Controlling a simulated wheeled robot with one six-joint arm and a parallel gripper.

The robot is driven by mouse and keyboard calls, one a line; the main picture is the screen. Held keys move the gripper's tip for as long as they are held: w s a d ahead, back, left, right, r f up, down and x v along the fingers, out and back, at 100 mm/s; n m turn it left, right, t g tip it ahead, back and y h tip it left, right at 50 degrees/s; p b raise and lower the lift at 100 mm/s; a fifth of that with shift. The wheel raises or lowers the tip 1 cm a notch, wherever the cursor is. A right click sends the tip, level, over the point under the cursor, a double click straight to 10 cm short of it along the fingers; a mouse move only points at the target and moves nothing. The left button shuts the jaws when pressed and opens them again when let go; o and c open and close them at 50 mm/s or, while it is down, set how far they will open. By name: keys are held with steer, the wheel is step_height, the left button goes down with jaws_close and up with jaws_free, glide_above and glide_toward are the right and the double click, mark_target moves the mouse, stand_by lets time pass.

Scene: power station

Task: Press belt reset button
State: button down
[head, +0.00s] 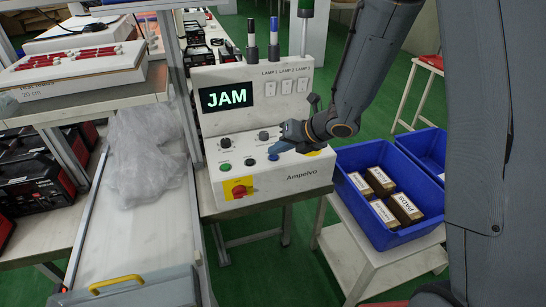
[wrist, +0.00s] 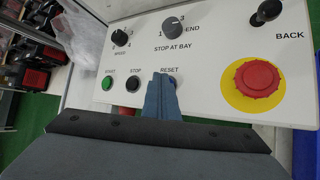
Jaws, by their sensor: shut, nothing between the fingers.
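The white control console (head: 300,180) shows JAM on its display (head: 227,96). The blue reset button (head: 273,157) is at the right end of a row, beside the black stop button (head: 249,162) and green start button (head: 225,168). My gripper (head: 275,150) is shut and empty, with its tips right at the reset button. In the wrist view my gripper (wrist: 161,78) points at the panel just below the RESET label. The reset button (wrist: 173,82) is mostly hidden behind the fingers, with a blue edge showing at their right. I cannot tell whether the tips touch it.
A red emergency button (wrist: 257,78) on a yellow disc is right of the fingers. A black lever (wrist: 267,11) stands above it. A red switch (head: 239,189) is on the console front. Plastic film (head: 145,150) lies on the belt at left. A blue crate (head: 350,205) holds boxes at right.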

mark_target(278, 160)
steer(key=shift+f, duration=0.25)
steer(key=shift+r, duration=0.15)
stand_by(0.4)
steer(key=shift+r+p, duration=0.35)
steer(key=shift+r, duration=0.35)
step_height(278, 160, up, 5)
steer(key=p, duration=0.4)
steer(key=shift+d, duration=0.1)
stand_by(0.7)
